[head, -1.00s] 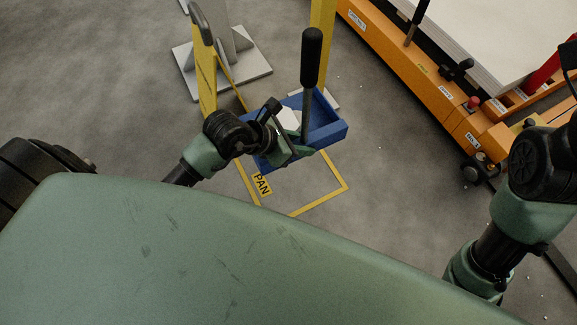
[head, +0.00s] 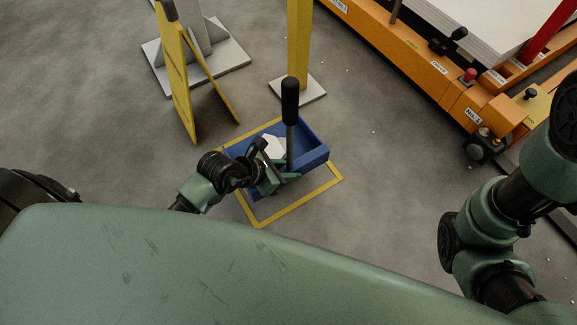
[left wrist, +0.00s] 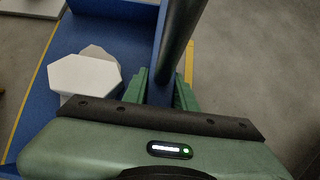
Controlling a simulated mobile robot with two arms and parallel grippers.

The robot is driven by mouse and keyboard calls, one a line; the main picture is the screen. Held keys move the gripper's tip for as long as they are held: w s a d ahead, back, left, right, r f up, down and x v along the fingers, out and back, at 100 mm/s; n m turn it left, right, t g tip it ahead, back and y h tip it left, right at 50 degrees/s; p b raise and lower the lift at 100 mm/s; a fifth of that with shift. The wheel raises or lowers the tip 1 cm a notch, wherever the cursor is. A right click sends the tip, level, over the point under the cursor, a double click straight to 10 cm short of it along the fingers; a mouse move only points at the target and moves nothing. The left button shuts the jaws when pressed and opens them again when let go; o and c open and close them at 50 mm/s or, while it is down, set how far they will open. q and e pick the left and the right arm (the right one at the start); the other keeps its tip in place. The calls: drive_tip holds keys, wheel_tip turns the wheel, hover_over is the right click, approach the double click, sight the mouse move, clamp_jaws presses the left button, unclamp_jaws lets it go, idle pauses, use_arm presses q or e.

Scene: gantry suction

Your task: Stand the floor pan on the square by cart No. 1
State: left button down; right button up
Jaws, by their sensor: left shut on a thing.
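The floor pan is a blue tray (head: 313,156) with an upright dark handle (head: 290,100). It is over the yellow-outlined floor square (head: 300,202), inside or above the far part of the outline; I cannot tell whether it touches the floor. My left gripper (head: 284,177) is shut on the pan at the handle's foot. In the left wrist view, the green fingers (left wrist: 163,90) close around the base of the dark handle (left wrist: 183,35). Pale flat pieces (left wrist: 85,74) lie in the pan. My right arm shows at the right, its gripper out of view.
The orange cart No. 1 (head: 462,98) with stacked white sheets (head: 485,25) stands at the upper right. A yellow folding floor sign (head: 178,75) stands left of the pan. A yellow post (head: 299,45) on a pale base stands just behind it. Bare floor lies to the right.

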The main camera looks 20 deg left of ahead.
use_arm(q)
drive_tip(key=shift+w+f+b, duration=0.15)
drive_tip(key=shift+f+b, duration=1.8)
drive_tip(key=shift+f, duration=0.6)
drive_tip(key=shift+r, duration=0.15)
drive_tip(key=c, duration=1.5)
unclamp_jaws()
drive_tip(key=shift+f, duration=0.35)
drive_tip(key=o, duration=0.4)
drive_tip(key=shift+r, duration=0.15)
